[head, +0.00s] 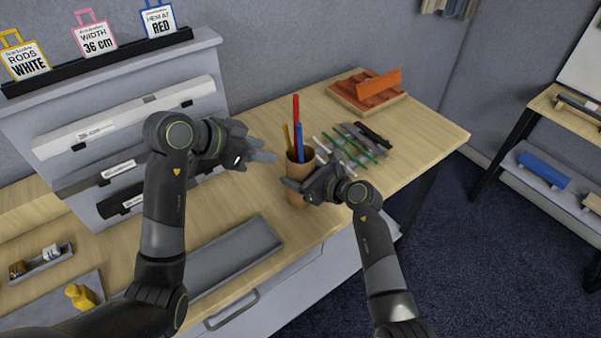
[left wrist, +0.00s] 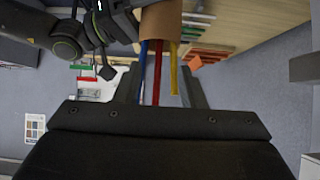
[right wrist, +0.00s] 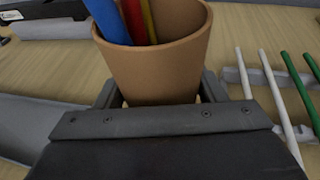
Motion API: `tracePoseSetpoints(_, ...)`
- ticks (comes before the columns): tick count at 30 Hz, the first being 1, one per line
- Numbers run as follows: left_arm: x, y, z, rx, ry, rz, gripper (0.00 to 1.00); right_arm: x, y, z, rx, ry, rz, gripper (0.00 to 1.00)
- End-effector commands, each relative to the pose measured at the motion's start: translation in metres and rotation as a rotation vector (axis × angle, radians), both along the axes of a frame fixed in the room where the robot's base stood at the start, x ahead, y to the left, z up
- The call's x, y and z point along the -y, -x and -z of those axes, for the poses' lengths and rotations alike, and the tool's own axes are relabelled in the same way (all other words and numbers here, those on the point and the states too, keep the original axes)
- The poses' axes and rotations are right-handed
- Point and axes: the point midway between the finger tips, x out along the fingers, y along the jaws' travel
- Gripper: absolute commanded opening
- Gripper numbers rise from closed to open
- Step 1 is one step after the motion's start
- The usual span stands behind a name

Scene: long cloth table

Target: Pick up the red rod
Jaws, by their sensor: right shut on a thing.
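The red rod (head: 296,118) stands in a brown cup (head: 295,169), with a blue rod (head: 300,145) and a yellow rod (head: 287,138). The red rod reaches highest in the head view. My right gripper (head: 299,187) is shut on the cup wall, low on its side, and the cup (right wrist: 155,68) fills the space between its fingers in the right wrist view. My left gripper (head: 268,157) is open and empty, just left of the rods. In the left wrist view the red rod (left wrist: 157,75) lies in line with the gap between its fingers, blue and yellow on either side.
Several green, white and dark rods (head: 350,145) lie on a grey rack right of the cup. An orange tray (head: 368,92) stands at the back. A long grey tray (head: 230,252) lies in front. A shelf with white and dark boxes (head: 125,118) stands at left.

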Motion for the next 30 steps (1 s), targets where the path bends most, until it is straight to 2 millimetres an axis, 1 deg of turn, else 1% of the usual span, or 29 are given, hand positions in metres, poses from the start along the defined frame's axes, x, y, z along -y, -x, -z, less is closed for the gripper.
tracePoseSetpoints(12, 0.000, 0.000, 0.000, 0.000, 0.000, 0.000, 0.36, 0.000, 0.000, 0.000, 0.000, 0.000, 0.000, 0.41)
tracePoseSetpoints(15, -0.002, 0.000, -0.001, 0.006, 0.007, -0.001, 0.23, 0.000, 0.000, 0.000, -0.001, 0.001, 0.000, 0.41)
tracePoseSetpoints(16, -0.003, 0.001, -0.001, 0.013, 0.013, -0.002, 0.22, 0.000, 0.000, 0.000, -0.001, 0.001, 0.000, 0.41)
tracePoseSetpoints(20, -0.015, 0.005, -0.009, 0.066, 0.077, -0.005, 0.22, 0.000, 0.000, 0.000, -0.001, 0.001, 0.000, 0.41)
tracePoseSetpoints(24, -0.026, 0.014, -0.022, 0.127, 0.161, -0.002, 0.22, 0.000, 0.000, 0.000, -0.001, 0.001, 0.000, 0.41)
tracePoseSetpoints(27, -0.030, 0.018, -0.029, 0.152, 0.205, 0.002, 0.22, 0.000, 0.000, 0.000, -0.001, 0.001, 0.000, 0.41)
tracePoseSetpoints(30, -0.026, 0.017, -0.030, 0.163, 0.227, 0.004, 0.22, 0.000, 0.000, 0.000, -0.001, 0.001, 0.000, 0.41)
